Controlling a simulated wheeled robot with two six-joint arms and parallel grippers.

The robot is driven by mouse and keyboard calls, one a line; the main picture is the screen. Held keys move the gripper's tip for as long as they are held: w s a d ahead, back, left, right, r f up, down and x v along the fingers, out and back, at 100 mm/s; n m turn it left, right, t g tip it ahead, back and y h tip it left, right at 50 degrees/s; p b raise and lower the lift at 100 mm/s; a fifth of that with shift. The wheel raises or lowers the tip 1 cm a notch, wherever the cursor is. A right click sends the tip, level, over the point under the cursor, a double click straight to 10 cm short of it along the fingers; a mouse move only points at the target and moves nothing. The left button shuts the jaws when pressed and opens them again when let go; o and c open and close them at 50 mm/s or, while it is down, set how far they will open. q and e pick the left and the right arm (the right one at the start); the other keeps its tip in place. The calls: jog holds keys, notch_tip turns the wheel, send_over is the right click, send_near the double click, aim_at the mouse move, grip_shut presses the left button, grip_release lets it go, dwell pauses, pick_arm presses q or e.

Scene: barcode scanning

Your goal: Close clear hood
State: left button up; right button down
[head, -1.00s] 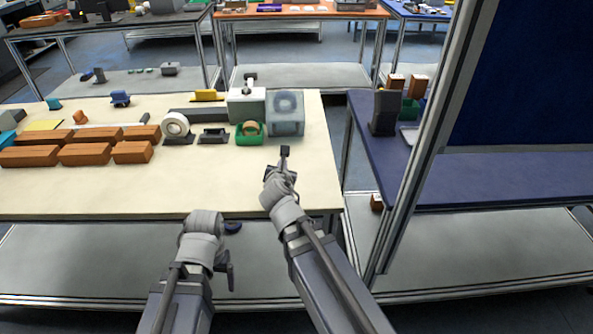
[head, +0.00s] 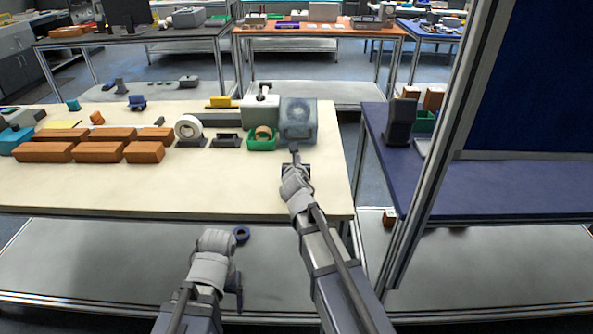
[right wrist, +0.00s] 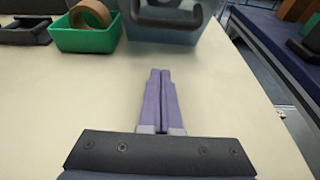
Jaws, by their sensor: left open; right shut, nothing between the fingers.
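The clear hood (head: 298,121) is a bluish see-through box at the right end of the cream table, beside a white-and-grey device (head: 260,108). My right gripper (head: 295,150) is shut and empty, just in front of the hood on the near side. Its fingers (right wrist: 158,75) point at the hood, with bare tabletop between in the wrist view. My left gripper (head: 237,288) is open and empty, low in front of the table.
A green tape holder (head: 254,144) with a brown roll stands left of the hood. A white roll (head: 188,127) and several orange-brown boxes (head: 44,152) lie further left. The near right tabletop is clear. A metal frame post (head: 432,150) and blue table (head: 520,185) are to the right.

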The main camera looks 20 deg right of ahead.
aim_at(298, 126)
jog(key=r+p, duration=0.1)
jog(key=w+r+p, duration=0.1)
jog(key=shift+w+d+r+p, duration=0.15)
jog(key=shift+w+d+p, duration=0.1)
jog(key=shift+p, duration=0.1)
jog(key=shift+w+d+r+p, duration=0.1)
jog(key=shift+w+r+p, duration=0.3)
jog(key=shift+r+p, duration=0.2)
